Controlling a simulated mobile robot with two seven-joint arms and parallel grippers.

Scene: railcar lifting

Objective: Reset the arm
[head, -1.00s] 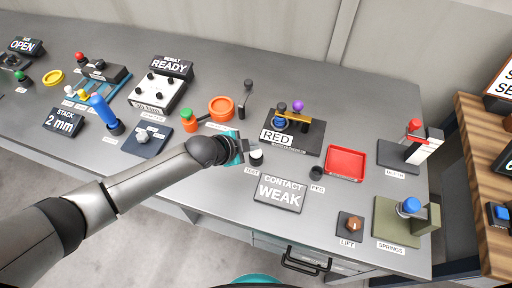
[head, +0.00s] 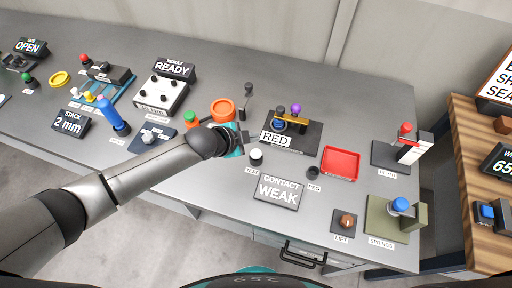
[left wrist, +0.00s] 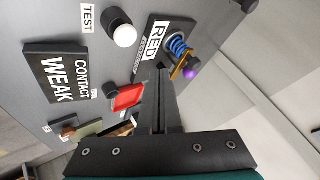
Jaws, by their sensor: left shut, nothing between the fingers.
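My left arm reaches in from the left in the head view. Its gripper (head: 240,141) hovers above the grey bench (head: 215,215), just left of the white TEST button (head: 256,154). In the left wrist view the fingers (left wrist: 160,103) are together with nothing between them. The TEST button also shows in the left wrist view (left wrist: 122,30), apart from the fingers. The CONTACT WEAK sign (head: 278,191) stands in front of the button. My right gripper is not in view.
A RED-labelled block (head: 297,146) with a blue spring and purple knob, a red tray (head: 341,163) and a black PEG holder (head: 312,172) stand right of the gripper. An orange ring (head: 222,110) lies behind it. A wooden table (head: 480,140) is at far right.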

